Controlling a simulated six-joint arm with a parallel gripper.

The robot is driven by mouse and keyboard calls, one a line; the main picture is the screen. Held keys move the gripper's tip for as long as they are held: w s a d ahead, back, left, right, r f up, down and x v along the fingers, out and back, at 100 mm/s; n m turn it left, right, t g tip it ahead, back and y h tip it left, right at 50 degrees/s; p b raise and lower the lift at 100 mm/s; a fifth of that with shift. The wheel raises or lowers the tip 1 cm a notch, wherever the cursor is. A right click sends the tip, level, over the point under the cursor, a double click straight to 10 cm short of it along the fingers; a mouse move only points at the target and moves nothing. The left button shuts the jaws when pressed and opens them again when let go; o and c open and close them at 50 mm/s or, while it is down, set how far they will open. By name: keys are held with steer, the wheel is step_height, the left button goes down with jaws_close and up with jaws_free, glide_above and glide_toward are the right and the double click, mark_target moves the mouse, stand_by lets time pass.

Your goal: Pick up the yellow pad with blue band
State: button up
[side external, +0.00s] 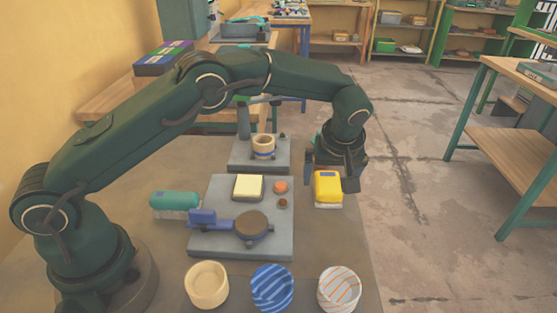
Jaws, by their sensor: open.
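The yellow pad with a blue band (328,188) lies at the right side of the work table, on top of a white block or pad (327,205). Its blue patch shows near the top edge. I cannot tell whether the fingers touch the pad.
A grey plate (205,240) left of the pad bears a cream pad (248,187), a blue-handled round press (251,225) and small round pieces. A green roll (175,200) lies further left. Three bowls (272,287) line the front. The table's right edge is near the pad.

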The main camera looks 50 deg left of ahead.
steer(key=shift+x, duration=1.3)
steer(key=c, duration=1.3)
steer(key=shift+r, duration=0.45)
steer(key=r, duration=0.3)
steer(key=shift+a+r, duration=0.3)
steer(key=s+a+r, duration=0.1)
steer(key=a+r, duration=0.1)
steer(key=a, duration=0.1)
steer(key=s+a+r, duration=0.1)
steer(key=a+r, duration=0.1)
steer(key=a, duration=0.2)
steer(key=s+a+r, duration=0.1)
steer(key=a+r, duration=0.1)
steer(key=a, duration=0.1)
steer(key=shift+s+a+r, duration=0.2)
steer(key=shift+s+r, duration=0.1)
steer(key=shift+s, duration=0.1)
